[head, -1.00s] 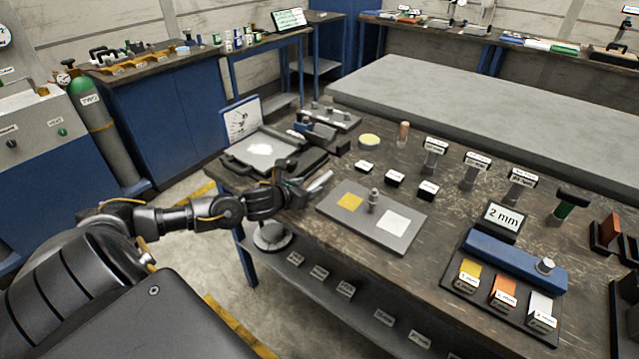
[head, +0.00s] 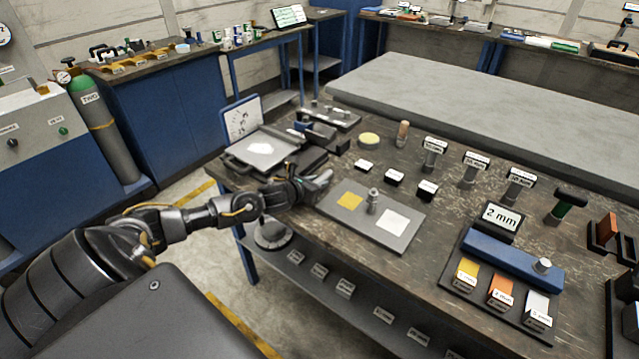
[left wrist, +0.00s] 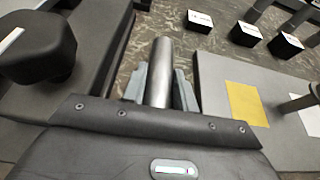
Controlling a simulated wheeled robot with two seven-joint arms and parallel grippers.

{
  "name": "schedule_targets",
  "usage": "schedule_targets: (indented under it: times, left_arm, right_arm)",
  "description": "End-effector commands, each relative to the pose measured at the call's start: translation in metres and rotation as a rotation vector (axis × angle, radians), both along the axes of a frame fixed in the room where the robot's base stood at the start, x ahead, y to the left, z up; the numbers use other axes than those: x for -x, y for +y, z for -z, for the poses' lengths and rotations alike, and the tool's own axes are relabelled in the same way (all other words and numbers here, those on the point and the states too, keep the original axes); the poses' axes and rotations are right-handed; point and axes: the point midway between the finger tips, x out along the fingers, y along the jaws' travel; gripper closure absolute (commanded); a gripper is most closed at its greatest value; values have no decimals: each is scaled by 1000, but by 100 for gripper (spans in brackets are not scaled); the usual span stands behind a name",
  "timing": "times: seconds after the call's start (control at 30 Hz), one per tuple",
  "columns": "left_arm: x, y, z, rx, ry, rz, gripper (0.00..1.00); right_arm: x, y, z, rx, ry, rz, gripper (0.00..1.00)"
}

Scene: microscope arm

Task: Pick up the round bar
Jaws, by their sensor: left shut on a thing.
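The round bar is a plain silver metal cylinder (left wrist: 161,72) in the left wrist view, between the two grey fingers of my left gripper (left wrist: 160,88). My left gripper is shut on it, and the bar's far end points away over the dark worktop. In the head view my left gripper (head: 318,184) is low at the table's front edge, left of the grey plate. The bar is mostly hidden by the gripper there. My right gripper does not show in either view.
A grey plate (head: 400,239) with a yellow square, a white square and a small metal post lies to the right. Labelled blocks (head: 394,177) stand behind. A blue fixture (head: 512,262) is at the right.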

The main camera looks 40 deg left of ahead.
Motion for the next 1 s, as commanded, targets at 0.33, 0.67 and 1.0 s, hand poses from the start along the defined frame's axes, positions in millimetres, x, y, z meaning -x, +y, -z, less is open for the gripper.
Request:
schedule_targets:
  times: [0.33, 0.67, 1.0]
  left_arm:
    - [-1, 1, -3, 0, -6, -1, 100]
    - [-1, 1, -23, 0, -7, -1, 100]
    - [38, -5, -88, 0, -3, 2, 100]
  right_arm:
    - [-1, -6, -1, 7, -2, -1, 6]
    - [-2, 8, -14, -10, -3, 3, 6]
    - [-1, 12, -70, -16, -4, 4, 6]
